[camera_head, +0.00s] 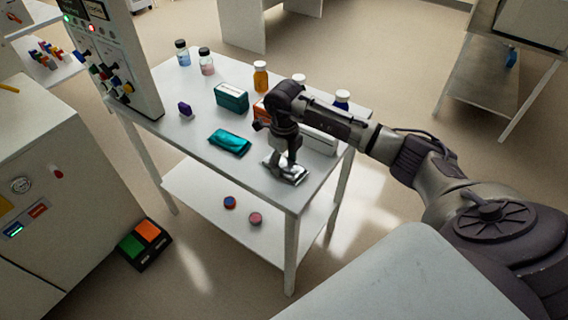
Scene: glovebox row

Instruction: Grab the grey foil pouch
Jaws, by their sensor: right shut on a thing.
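The grey foil pouch (287,173) is shiny and lies at the near right corner of the white table (190,138). My right gripper (283,160) comes down on it from above and is shut on it. The gripper covers part of the pouch, and I cannot tell whether the pouch is clear of the tabletop. My left gripper is not in view.
A teal pouch (229,142) lies just left of my gripper. A teal box (231,97), a purple item (185,109), an amber bottle (260,76), an orange box (261,110) and a white box (319,141) stand around. The table's front left is clear.

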